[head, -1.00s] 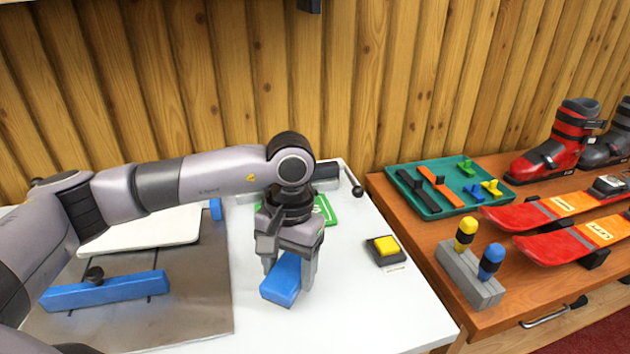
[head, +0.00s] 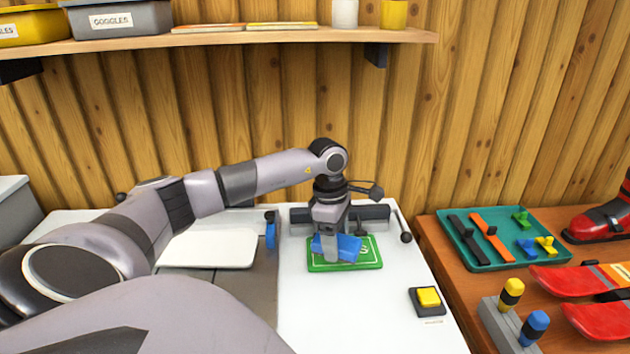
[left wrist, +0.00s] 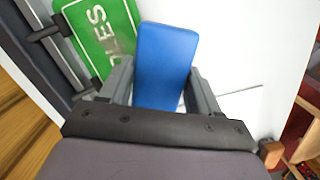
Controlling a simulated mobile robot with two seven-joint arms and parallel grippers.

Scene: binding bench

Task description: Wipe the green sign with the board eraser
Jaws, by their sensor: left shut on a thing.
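The green sign (head: 371,262) lies flat on the white bench top in front of a grey bar. It also shows at the upper left of the left wrist view (left wrist: 88,38), with white letters and a greyish smudge near them. My left gripper (head: 336,246) is shut on the blue board eraser (head: 349,248). In the head view the eraser is over the sign and hides its middle; I cannot tell whether they touch. In the left wrist view the eraser (left wrist: 165,60) sits between the two fingers, beside the sign. My right gripper is not in view.
A yellow button on a dark base (head: 428,298) is at the bench's right. A grey bar (head: 372,212) lies behind the sign. A wooden table at right holds a teal tray (head: 466,262). A shelf (head: 300,36) hangs above. The bench front is clear.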

